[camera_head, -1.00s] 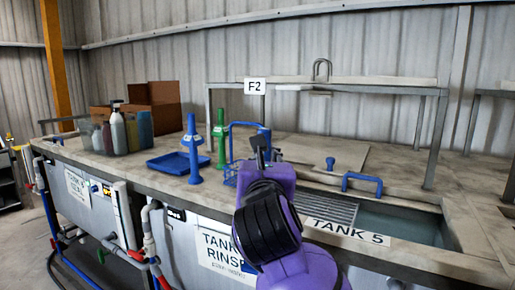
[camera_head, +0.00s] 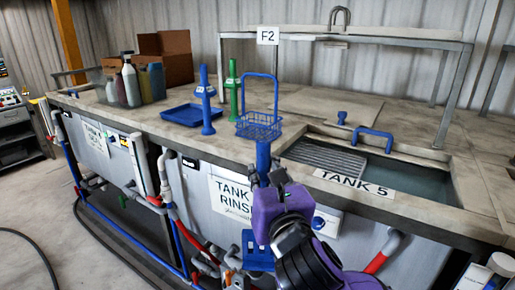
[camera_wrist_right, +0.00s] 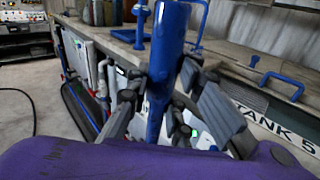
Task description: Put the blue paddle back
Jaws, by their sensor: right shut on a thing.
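My right gripper (camera_head: 264,180) is shut on a blue paddle (camera_head: 263,156), held in front of the counter's front edge. The blue shaft stands roughly upright above the fingers, and a wider blue part shows below, near the pipes. In the right wrist view the blue shaft (camera_wrist_right: 168,60) passes between the two dark fingers (camera_wrist_right: 160,105). Another blue upright piece (camera_head: 207,100) with a round base stands on the counter, next to a similar green one (camera_head: 233,90). My left gripper is out of view.
A blue wire basket (camera_head: 259,127) stands on the counter just behind the held paddle. A blue tray (camera_head: 184,116) and several bottles (camera_head: 130,80) are to the left. Tank 5 (camera_head: 420,182) is open at the right. Pipes (camera_head: 185,235) run below the counter front.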

